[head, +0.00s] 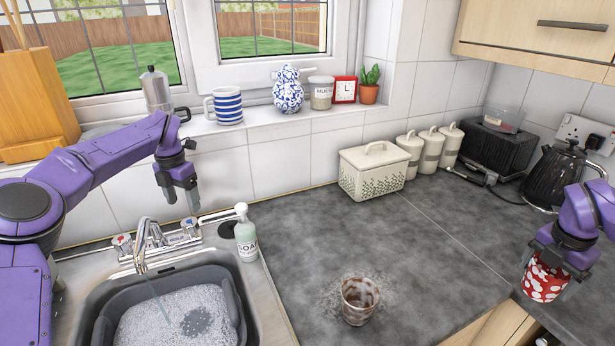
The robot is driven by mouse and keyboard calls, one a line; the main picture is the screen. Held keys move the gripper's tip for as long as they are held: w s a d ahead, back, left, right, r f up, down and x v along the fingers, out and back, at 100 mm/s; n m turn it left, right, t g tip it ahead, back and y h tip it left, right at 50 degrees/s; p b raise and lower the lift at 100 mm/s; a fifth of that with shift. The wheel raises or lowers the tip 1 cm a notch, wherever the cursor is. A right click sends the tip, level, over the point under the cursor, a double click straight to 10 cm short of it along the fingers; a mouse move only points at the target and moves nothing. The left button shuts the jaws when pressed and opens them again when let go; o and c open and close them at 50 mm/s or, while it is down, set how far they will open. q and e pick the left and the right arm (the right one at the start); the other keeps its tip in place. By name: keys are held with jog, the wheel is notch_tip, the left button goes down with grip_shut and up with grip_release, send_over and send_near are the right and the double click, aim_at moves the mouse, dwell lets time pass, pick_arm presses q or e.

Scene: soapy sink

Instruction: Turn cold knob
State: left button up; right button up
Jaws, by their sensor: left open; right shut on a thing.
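The chrome tap (142,245) stands behind the sink, and a thin stream of water runs from its spout. One knob (122,243) is left of the spout and another knob (190,227) is right of it. My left gripper (182,200) is open and empty, pointing down above and close behind the right knob; no contact is clear. My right gripper (556,258) is shut on a red cup with white dots (544,282) at the far right, over the counter's front edge.
A grey basin (238,300) of soapy water sits in the sink. A soap bottle (246,238) stands right of the tap. A dirty glass (360,300) is on the counter. A moka pot (156,90) and striped mug (226,106) line the windowsill.

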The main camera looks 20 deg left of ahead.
pick_arm(q)
notch_tip(320, 180, up, 6)
jog(key=shift+f, duration=0.25)
